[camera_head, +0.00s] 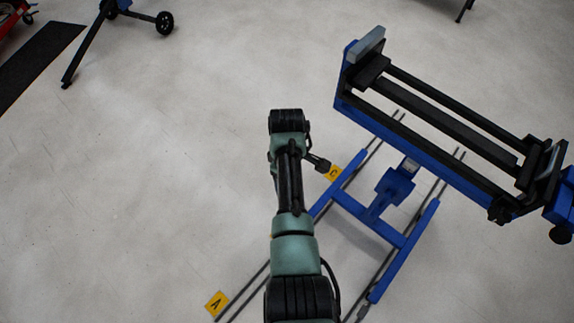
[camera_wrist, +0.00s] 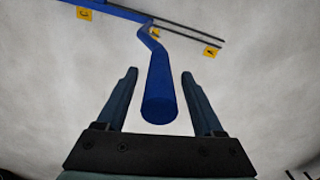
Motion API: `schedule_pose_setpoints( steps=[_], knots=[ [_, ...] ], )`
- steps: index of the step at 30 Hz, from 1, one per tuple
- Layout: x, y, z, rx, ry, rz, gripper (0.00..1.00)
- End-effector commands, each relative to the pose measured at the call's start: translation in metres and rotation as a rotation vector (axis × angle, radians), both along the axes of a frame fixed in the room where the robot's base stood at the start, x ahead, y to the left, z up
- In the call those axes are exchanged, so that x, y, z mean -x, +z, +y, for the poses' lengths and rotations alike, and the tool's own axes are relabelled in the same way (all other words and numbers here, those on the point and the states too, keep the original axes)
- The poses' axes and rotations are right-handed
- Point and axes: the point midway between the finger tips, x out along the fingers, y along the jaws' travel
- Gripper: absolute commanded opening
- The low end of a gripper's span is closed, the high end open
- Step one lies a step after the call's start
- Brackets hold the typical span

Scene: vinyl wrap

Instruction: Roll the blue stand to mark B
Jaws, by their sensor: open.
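The blue stand (camera_head: 396,187) is upright on floor rails, its base beside yellow mark C (camera_head: 332,173). Its top holds dark rollers. In the wrist view, the stand's blue handle (camera_wrist: 160,95) bends toward me, its round end between the fingers of my gripper (camera_wrist: 158,74). The fingers are open on both sides, with gaps to the handle. Mark C (camera_wrist: 83,13), a partly hidden middle yellow mark (camera_wrist: 155,31) and mark A (camera_wrist: 210,51) line the rails there. In the head view, my arm hides the handle and most of the middle mark.
Dark rails (camera_head: 246,288) run from mark A (camera_head: 216,303) under the stand. A blue wheeled stand (camera_head: 125,8) and a black mat (camera_head: 36,62) are at the upper left. The pale floor left of the rails is clear.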

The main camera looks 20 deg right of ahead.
Motion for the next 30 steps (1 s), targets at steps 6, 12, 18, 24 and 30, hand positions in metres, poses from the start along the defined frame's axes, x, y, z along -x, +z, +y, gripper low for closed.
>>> schedule_pose_setpoints(
  steps=[6, 12, 18, 24, 30],
  knots=[
    [-0.001, 0.048, 0.000, 0.001, 0.000, -0.006, 0.69],
    [-0.001, 0.089, 0.000, 0.001, 0.000, -0.005, 0.69],
    [-0.001, 0.114, 0.000, 0.001, 0.000, -0.004, 0.69],
    [0.000, 0.119, 0.000, 0.000, 0.000, -0.001, 0.69],
    [0.000, 0.119, 0.000, 0.001, 0.000, -0.001, 0.69]
  ],
)
